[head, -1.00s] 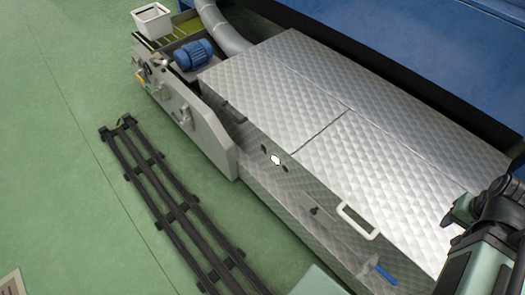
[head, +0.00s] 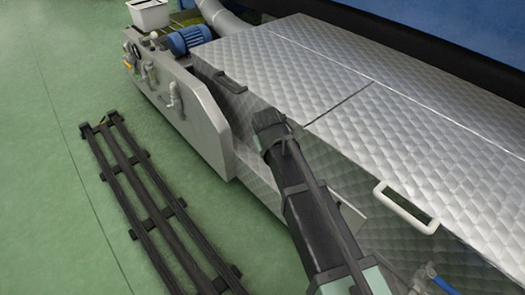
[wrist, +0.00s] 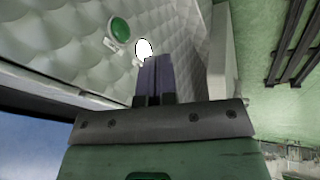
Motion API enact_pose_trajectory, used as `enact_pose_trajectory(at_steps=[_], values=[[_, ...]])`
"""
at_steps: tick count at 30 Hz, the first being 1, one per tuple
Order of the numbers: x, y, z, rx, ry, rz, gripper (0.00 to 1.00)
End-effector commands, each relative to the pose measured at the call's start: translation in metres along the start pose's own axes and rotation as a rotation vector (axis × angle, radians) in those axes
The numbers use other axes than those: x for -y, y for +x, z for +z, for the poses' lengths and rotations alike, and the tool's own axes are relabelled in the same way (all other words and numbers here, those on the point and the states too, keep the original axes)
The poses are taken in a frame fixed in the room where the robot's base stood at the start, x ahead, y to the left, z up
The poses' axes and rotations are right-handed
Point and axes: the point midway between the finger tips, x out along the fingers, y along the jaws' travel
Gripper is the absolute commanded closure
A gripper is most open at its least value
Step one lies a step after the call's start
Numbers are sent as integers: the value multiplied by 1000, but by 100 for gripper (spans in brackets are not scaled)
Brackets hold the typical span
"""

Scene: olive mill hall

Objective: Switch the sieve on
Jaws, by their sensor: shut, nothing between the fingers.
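The sieve's panel shows in the wrist view as a quilted metal wall (wrist: 60,40). On it is a round green button (wrist: 120,31) with a pale rim. A white oval piece (wrist: 143,49) sits beside the button, right at my fingertips in the picture. My gripper (wrist: 153,58) is shut and empty, its dark fingers pointing at the wall just right of the green button. I cannot tell whether the tips touch the wall. In the head view my arm covers the part of the machine's front where the buttons are.
In the head view the quilted metal housing (head: 310,62) has a white handle (head: 405,207) and a dark handle (head: 230,82). A blue motor (head: 188,39) and a white bin (head: 149,14) stand at the far end. A dark rail frame (head: 150,205) lies on the green floor.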

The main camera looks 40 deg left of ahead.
Motion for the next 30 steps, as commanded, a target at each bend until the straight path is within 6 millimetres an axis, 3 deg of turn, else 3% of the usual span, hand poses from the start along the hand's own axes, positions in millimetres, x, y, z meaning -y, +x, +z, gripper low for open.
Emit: enact_pose_trajectory(at_steps=[1,3,4,7,20,23,30], values=[[32,27,-23,-45,-52,10,100],[56,33,-54,-114,-113,36,100],[60,33,-68,-143,-133,49,100],[49,26,-100,-224,-168,98,100],[46,26,-106,-272,-190,115,100],[46,37,-108,-271,-189,115,100],[43,88,-120,-271,-189,115,100]])
